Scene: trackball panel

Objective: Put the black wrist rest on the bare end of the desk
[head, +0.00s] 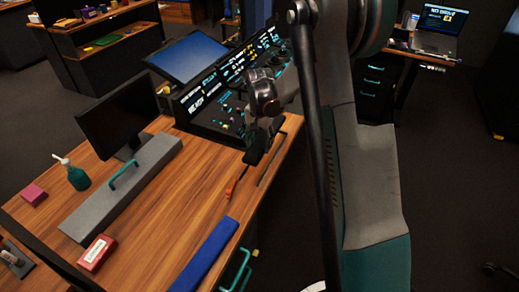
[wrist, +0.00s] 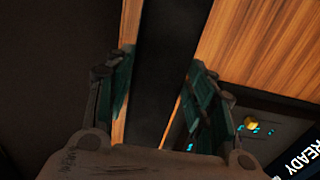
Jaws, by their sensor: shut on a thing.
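My gripper (head: 267,124) is over the desk's right-hand edge, just in front of the trackball panel (head: 215,125). It is shut on the black wrist rest (head: 255,152), whose dark end shows below the fingers. In the wrist view the wrist rest (wrist: 165,50) is a long dark bar between the two fingers of my gripper (wrist: 160,75). The pictures do not clearly show whether it touches the desk. The wooden desk (head: 175,205) reaches toward the lower left, with bare wood between the objects on it.
A grey bar with a green handle (head: 125,185), a black monitor (head: 120,115), a red box (head: 97,253), a green bottle (head: 77,178) and a pink block (head: 34,194) stand on the desk. A blue bar (head: 208,255) lies along the front edge, near an orange-handled tool (head: 231,188).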

